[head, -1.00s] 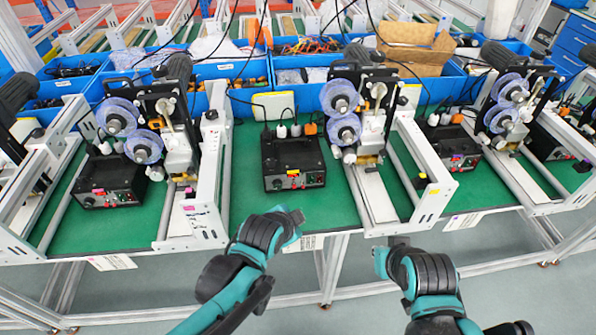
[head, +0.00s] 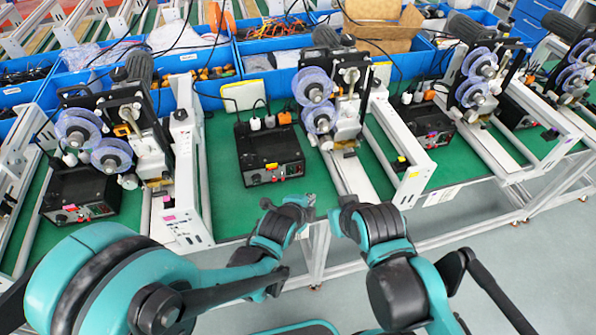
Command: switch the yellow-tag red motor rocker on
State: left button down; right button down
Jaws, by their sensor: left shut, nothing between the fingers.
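The black control box with the yellow tag (head: 271,166) stands on the green mat in the middle of the head view. Its front panel carries a knob at left and small red and green controls at right. The red motor rocker is too small for its position to be read. My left gripper (head: 308,200) is shut and empty, in front of and below the box's right front corner, apart from it. My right gripper (head: 336,214) is to the right of it at the table's front edge, touching nothing visible; its fingers are not clear.
A similar black box with a pink tag (head: 86,208) stands at left, another (head: 430,137) at right. Reel machines (head: 318,103) on metal rails flank the middle box. Blue bins (head: 280,47) line the back. Green mat before the middle box is clear.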

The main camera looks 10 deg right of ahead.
pick_arm(q)
jog(key=shift+w+a+f+b, duration=0.15)
jog(key=shift+w+f, duration=0.1)
jog(key=shift+w, duration=1.2)
jog(key=shift+w+d+f+b, duration=0.1)
jog(key=shift+w+f, duration=0.1)
jog(key=shift+w, duration=1.25)
jog(key=shift+w+a+f+b, duration=0.15)
jog(key=shift+w+f, duration=0.1)
jog(key=shift+w, duration=1.2)
jog(key=shift+w, duration=0.4)
jog(key=shift+w+f, duration=0.1)
jog(key=shift+w, duration=0.25)
jog(key=shift+s, duration=0.2)
jog(key=shift+s+b, duration=0.3)
jog(key=shift+s, duration=0.3)
jog(key=shift+d, duration=0.1)
jog(key=shift+s+r, duration=0.2)
jog(key=shift+s, duration=0.65)
jog(key=shift+s+r, duration=0.15)
jog(key=shift+s, duration=0.65)
jog(key=shift+s+r, duration=0.2)
jog(key=shift+s, duration=0.65)
